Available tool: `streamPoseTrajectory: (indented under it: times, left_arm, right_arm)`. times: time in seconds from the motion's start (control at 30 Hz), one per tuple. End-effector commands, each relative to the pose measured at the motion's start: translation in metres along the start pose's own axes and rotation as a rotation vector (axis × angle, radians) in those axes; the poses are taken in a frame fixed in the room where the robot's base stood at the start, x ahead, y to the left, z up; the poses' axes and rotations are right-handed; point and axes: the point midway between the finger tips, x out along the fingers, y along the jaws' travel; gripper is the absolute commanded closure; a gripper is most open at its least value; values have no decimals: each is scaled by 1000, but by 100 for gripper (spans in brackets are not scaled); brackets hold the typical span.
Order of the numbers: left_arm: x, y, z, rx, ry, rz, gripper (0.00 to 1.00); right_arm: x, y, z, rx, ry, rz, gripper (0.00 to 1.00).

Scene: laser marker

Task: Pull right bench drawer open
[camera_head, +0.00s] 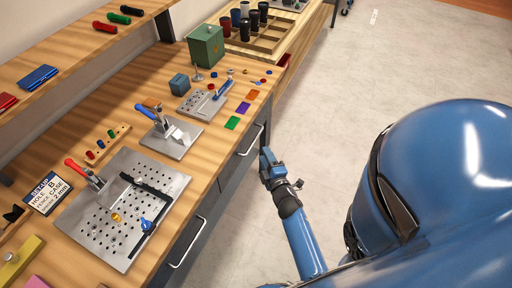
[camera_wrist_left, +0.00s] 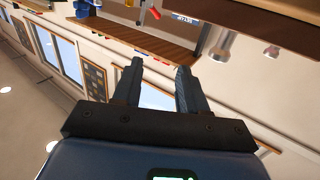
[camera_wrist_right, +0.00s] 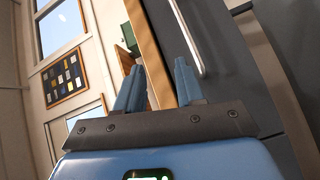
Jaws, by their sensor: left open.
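The bench's right drawer (camera_head: 237,158) is a dark grey front with a pale bar handle (camera_head: 250,140). The drawer looks shut. My right gripper (camera_head: 267,156) is just to the right of this handle in the head view, apart from it. In the right wrist view its fingers (camera_wrist_right: 159,75) are spread with nothing between them, and a pale bar handle (camera_wrist_right: 187,40) lies ahead near the right fingertip on a dark front. My left gripper (camera_wrist_left: 156,70) is open and empty in the left wrist view; the head view does not show it.
The wooden bench top (camera_head: 205,165) carries a perforated metal plate (camera_head: 120,210), a clamp plate (camera_head: 172,140) and a green box (camera_head: 206,46). A second bar handle (camera_head: 188,242) is on the nearer bench front. The floor (camera_head: 330,110) right of the bench is clear.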

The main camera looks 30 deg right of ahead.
Motion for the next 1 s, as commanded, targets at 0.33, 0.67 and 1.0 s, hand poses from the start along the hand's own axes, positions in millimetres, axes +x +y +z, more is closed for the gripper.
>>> streamPoseTrajectory:
  times: [0.33,0.67,1.0]
  left_arm:
    - [0,0,-1,0,0,0,58]
    - [0,0,3,0,0,0,58]
    - [0,0,12,0,0,0,58]
  right_arm:
    - [-1,-36,8,-391,-2,-91,62]
    - [38,-39,8,-397,-1,-89,62]
    - [88,-44,9,-396,-1,-90,62]
